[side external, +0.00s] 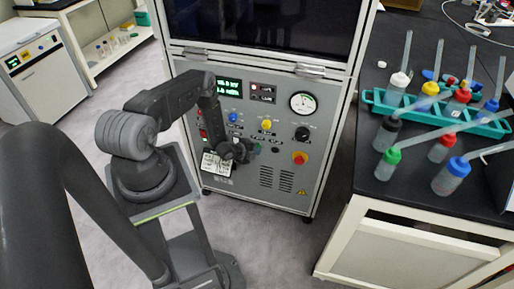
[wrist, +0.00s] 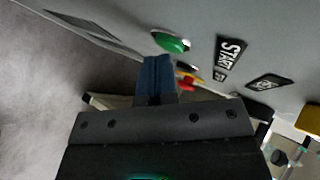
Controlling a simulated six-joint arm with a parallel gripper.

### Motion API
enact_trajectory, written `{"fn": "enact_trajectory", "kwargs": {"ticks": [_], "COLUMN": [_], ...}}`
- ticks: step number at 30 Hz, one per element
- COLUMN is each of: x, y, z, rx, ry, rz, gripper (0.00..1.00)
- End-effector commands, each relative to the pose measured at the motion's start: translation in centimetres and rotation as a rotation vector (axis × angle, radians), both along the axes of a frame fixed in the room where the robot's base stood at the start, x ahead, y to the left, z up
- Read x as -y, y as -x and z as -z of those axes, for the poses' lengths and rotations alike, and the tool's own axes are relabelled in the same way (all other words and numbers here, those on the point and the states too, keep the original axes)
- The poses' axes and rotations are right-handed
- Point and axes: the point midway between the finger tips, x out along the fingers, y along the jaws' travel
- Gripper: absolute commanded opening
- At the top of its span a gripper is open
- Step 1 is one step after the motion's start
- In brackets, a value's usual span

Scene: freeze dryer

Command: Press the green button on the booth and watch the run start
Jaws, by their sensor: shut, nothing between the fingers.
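The booth (side external: 247,190) is a grey cabinet with a control panel and a dark window above. In the wrist view, the green button (wrist: 172,42) is a round green cap on the grey panel, beside a black START label (wrist: 230,52). My gripper (wrist: 158,66) is shut and empty, its blue fingertips close to the button's lower edge. I cannot tell whether they touch it. In the side view my gripper (side external: 246,151) is in front of the lower left of the panel and hides part of it. Green digits show on the display (side external: 229,86).
The panel also carries a blue button (side external: 233,117), a yellow button (side external: 266,125), a black knob (side external: 302,133), a red knob (side external: 299,158) and a gauge (side external: 303,103). A bench (side external: 355,178) with several wash bottles stands at the right. A white cabinet (side external: 30,90) stands at the left.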

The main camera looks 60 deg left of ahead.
Motion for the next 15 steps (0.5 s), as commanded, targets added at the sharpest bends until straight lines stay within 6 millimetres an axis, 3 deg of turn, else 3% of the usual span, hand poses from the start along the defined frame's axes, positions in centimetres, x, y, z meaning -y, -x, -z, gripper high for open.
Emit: {"fn": "enact_trajectory", "kwargs": {"ticks": [15], "x": [0.92], "y": [1.01], "z": [-0.08], "rx": [0.001], "ry": [-0.001], "rz": [-0.001], "gripper": [0.0]}}
